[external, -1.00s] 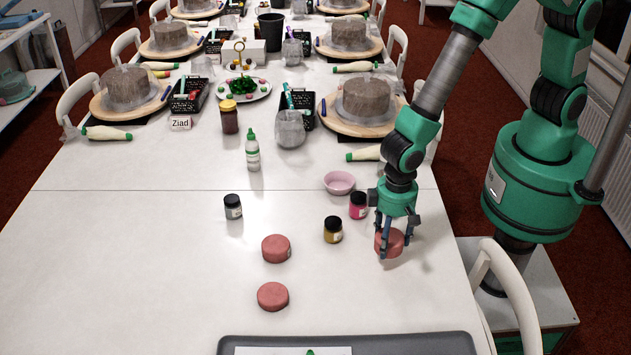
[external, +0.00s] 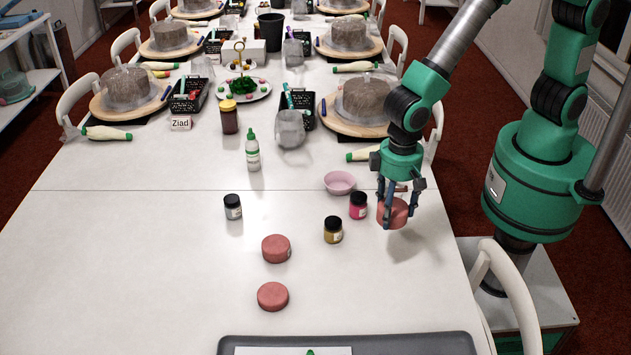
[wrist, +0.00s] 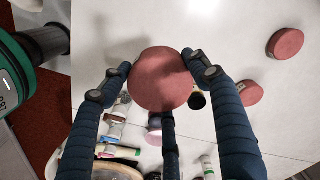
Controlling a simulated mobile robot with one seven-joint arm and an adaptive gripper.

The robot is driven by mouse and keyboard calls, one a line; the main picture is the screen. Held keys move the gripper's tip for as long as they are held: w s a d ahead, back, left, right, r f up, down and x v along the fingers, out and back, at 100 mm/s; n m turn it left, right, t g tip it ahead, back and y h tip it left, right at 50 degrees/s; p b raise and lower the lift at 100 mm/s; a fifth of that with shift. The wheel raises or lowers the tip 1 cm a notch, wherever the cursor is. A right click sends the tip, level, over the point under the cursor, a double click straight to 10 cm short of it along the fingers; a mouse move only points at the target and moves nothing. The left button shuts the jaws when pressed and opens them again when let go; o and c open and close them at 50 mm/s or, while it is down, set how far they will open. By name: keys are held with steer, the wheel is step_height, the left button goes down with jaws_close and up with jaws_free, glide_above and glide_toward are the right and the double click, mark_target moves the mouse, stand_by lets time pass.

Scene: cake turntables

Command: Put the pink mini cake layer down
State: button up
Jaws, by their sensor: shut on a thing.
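My gripper (external: 393,208) is shut on a pink mini cake layer (external: 393,213), a round pinkish-red disc. It is held above the white table near the right edge, with a shadow below it. In the wrist view the held layer (wrist: 160,78) sits between my dark fingers (wrist: 163,75). Two similar pink layers lie flat on the table, one (external: 276,248) in the middle and one (external: 272,296) nearer the front; both also show at the right of the wrist view.
A pink-labelled jar (external: 358,206), a gold jar (external: 333,230) and a pink bowl (external: 339,183) stand left of my gripper. A grey-labelled jar (external: 233,207) is farther left. A grey tray (external: 440,343) lies at the front edge. The table's left front is clear.

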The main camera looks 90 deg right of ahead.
steer(key=w+d+p, duration=0.1)
steer(key=w+d, duration=1.1)
steer(key=w, duration=0.3)
steer(key=w+d+p, duration=0.1)
steer(key=w+d, duration=1.1)
steer(key=w, duration=0.4)
steer(key=f, duration=0.3)
steer(key=a+f, duration=0.1)
steer(key=f, duration=0.1)
steer(key=shift+s+f, duration=0.2)
steer(key=shift+s, duration=0.2)
steer(key=shift+f+b, duration=0.6)
steer(key=shift+f, duration=2.5)
steer(key=shift+f+b, duration=0.35)
steer(key=shift+f, duration=1.55)
